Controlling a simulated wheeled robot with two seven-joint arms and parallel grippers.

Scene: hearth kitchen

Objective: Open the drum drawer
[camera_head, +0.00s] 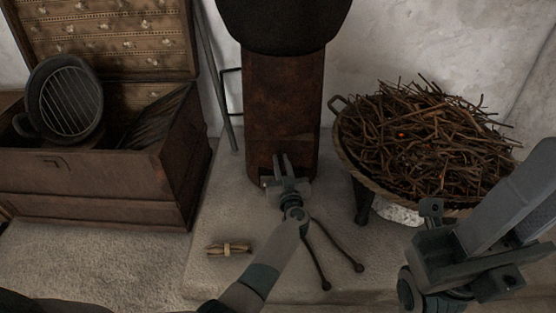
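The drum (283,105) is a tall, rust-brown upright body below a black rounded vessel (284,22). My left gripper (281,162) is at the lower front of the drum, its fingers pointing toward it. The two fingers are close together with a narrow gap. Whether they touch or hold a handle is hidden by the gripper itself. No open drawer shows on the drum. My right gripper (500,215) is near the camera at the right edge, away from the drum, and partly cut off by the frame.
A round basket of twigs (425,145) stands on legs right of the drum. An open brown chest (90,185) holding a round grill pan (66,100) stands at left. A small tied bundle (229,249) and thin iron tools (325,250) lie on the pale hearth floor (225,205).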

